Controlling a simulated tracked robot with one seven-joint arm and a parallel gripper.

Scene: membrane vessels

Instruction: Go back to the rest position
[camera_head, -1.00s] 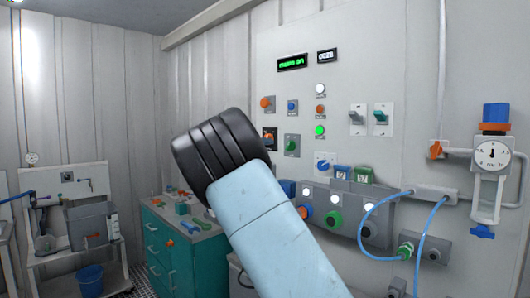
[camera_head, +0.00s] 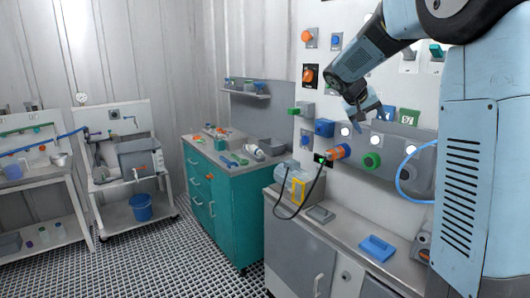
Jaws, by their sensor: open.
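My arm reaches in from the upper right of the head view, with its pale blue column at the right edge. My gripper (camera_head: 362,108) hangs at the end of the dark forearm, in front of the wall panel (camera_head: 318,70). It is open and I see nothing between its fingers. It is small in the view, and the fingertips look clear of the row of connectors below. The arm hides part of the panel's upper right.
A blue bucket (camera_head: 141,207) is further left. The grated floor (camera_head: 180,265) is open.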

